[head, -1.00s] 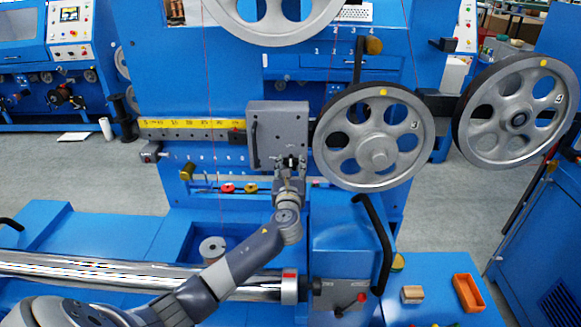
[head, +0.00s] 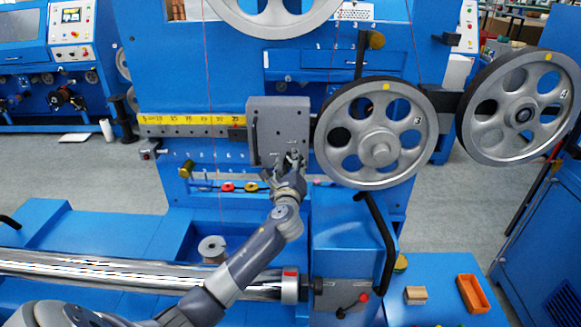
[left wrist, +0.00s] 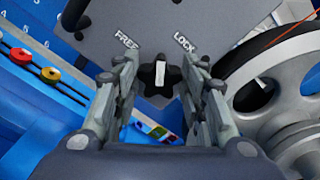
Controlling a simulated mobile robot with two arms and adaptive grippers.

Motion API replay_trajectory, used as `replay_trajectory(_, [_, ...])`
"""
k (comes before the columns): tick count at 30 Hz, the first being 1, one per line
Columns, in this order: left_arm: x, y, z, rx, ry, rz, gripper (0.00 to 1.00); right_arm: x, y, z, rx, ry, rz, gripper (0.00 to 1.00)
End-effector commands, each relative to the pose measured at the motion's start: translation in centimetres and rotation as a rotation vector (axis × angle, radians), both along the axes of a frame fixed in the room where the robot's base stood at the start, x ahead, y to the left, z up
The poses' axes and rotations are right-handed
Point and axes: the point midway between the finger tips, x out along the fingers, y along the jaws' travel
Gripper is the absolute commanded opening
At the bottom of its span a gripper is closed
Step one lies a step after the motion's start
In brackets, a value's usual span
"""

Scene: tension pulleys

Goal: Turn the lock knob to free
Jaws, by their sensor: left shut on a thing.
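The lock knob (left wrist: 160,77) is a black star-shaped knob with a white stripe, on the grey carriage plate. In the left wrist view the stripe stands nearly upright, between the FREE label (left wrist: 126,40) on the left and the LOCK label (left wrist: 185,42) on the right. My left gripper (left wrist: 158,72) has its fingers on both sides of the knob and is shut on it. In the head view my left gripper (head: 288,165) is at the lower part of the grey carriage (head: 288,130) and hides the knob. My right gripper is not in view.
A large grey pulley (head: 375,135) is close to the right of the carriage, with another pulley (head: 520,108) farther right. A yellow scale (head: 185,119) runs left from the carriage. Red and yellow knobs (head: 228,187) sit below it. A steel roller (head: 150,275) lies in front.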

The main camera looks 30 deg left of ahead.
Motion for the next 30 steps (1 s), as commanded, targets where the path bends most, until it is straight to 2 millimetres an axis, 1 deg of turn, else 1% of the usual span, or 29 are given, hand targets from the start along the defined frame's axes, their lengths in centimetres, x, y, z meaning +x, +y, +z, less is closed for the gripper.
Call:
replay_trajectory(1, [0.0, 0.0, -0.2, -0.041, -0.027, 0.0, 0.15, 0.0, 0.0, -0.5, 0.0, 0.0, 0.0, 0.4])
replay_trajectory(18, [-0.1, 0.2, -0.5, -0.498, -0.308, 0.0, 0.15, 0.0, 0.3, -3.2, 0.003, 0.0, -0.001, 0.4])
replay_trajectory(24, [-0.1, 0.2, -0.5, -0.627, -0.386, 0.0, 0.15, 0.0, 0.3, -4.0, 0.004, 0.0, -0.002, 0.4])
replay_trajectory(30, [-0.1, 0.3, -0.5, -0.719, -0.442, 0.0, 0.15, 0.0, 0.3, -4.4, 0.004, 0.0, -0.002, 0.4])
